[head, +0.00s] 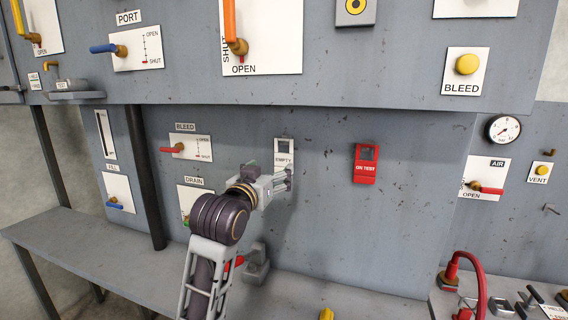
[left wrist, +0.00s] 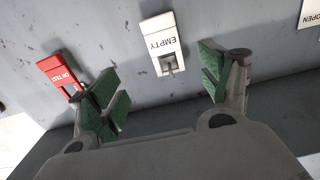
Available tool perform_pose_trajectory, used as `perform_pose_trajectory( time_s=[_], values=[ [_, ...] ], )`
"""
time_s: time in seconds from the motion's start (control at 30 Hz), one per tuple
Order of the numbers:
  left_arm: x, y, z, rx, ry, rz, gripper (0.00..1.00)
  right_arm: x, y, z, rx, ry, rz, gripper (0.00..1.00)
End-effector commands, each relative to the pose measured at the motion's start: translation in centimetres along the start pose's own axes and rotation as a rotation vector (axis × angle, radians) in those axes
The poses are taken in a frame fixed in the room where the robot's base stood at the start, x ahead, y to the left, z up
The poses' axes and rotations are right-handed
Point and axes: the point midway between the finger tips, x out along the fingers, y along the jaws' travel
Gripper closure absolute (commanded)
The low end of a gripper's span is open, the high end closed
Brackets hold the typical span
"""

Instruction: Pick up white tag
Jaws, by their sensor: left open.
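The white tag (head: 284,150), marked EMPTY, hangs on the grey panel. In the left wrist view the white tag (left wrist: 161,42) lies beyond and between the open fingers, apart from both. My left gripper (head: 284,182) is open and empty, just in front of the panel at the tag's lower part. Its green finger pads show in the left wrist view (left wrist: 160,85). In the head view the gripper hides part of the tag's lower end. My right gripper is in neither view.
A red ON TEST tag (head: 365,164) hangs to the right; it also shows in the left wrist view (left wrist: 60,73). The BLEED lever (head: 172,149) and DRAIN plate are to the left. A grey ledge (head: 90,250) runs below, with a red hose (head: 480,275) at right.

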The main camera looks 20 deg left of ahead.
Motion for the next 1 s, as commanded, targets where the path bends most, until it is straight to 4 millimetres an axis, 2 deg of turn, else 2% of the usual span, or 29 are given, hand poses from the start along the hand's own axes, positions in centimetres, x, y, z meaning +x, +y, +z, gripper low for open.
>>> perform_pose_trajectory(
  time_s=[0.37,1.0],
  values=[
    [1.1,0.0,0.0,0.0,-0.001,0.0,0.21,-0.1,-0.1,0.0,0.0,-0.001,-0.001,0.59],
    [7.2,-0.1,0.0,0.0,-0.001,0.0,0.21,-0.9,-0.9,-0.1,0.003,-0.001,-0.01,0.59]
  ],
)
